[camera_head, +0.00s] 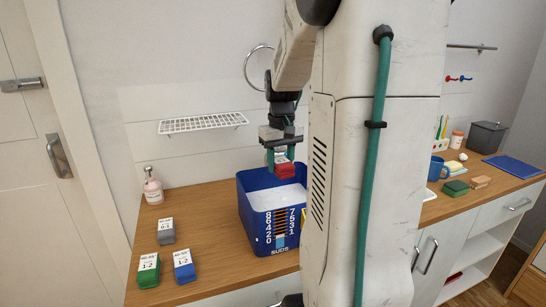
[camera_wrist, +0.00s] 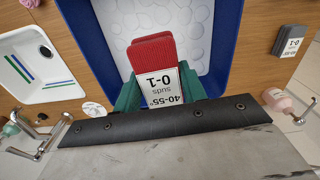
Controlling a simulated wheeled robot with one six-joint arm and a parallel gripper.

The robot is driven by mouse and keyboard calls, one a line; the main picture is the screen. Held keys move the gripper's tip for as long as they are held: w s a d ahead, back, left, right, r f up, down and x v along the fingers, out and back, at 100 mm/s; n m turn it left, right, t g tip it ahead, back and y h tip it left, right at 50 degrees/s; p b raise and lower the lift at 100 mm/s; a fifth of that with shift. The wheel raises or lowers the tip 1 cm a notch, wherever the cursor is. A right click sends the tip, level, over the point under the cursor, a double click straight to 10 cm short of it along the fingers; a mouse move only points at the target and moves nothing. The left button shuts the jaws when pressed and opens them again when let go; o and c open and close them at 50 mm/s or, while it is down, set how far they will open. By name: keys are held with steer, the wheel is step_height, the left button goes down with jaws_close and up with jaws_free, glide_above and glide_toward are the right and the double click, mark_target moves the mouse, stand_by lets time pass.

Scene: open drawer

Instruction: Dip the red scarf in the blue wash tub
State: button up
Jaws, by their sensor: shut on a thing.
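The red scarf (camera_head: 285,170) is a small folded bundle with a white label. My gripper (camera_head: 283,148) is shut on it, with green fingers on either side. In the wrist view, the scarf (camera_wrist: 154,52) shows between the fingers, its label reading "40-55° suds 0-1". The blue wash tub (camera_head: 257,222) stands on the wooden counter below, with white suds (camera_head: 280,198) inside and a numbered scale marked "SUDS" on its front. The scarf hangs over the tub opening, around rim height, and looks clear of the suds. The tub rim (camera_wrist: 84,45) surrounds it in the wrist view.
Grey (camera_head: 166,238), green (camera_head: 148,277) and blue (camera_head: 186,272) labelled folded cloths lie left of the tub. A pink soap bottle (camera_head: 153,190) stands behind them. A wire rack (camera_head: 203,123) is on the wall. A white sink (camera_wrist: 35,65) shows in the wrist view.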

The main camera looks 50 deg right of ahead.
step_height(320, 180, down, 17)
steer(key=shift+f, duration=0.2)
stand_by(0.5)
steer(key=shift+w, duration=0.15)
steer(key=shift+w+a, duration=0.1)
steer(key=shift+w, duration=0.25)
steer(key=shift+s, duration=0.15)
stand_by(0.4)
steer(key=shift+s, duration=0.4)
steer(key=shift+s, duration=0.1)
steer(key=shift+s+d, duration=0.25)
steer(key=shift+s, duration=0.2)
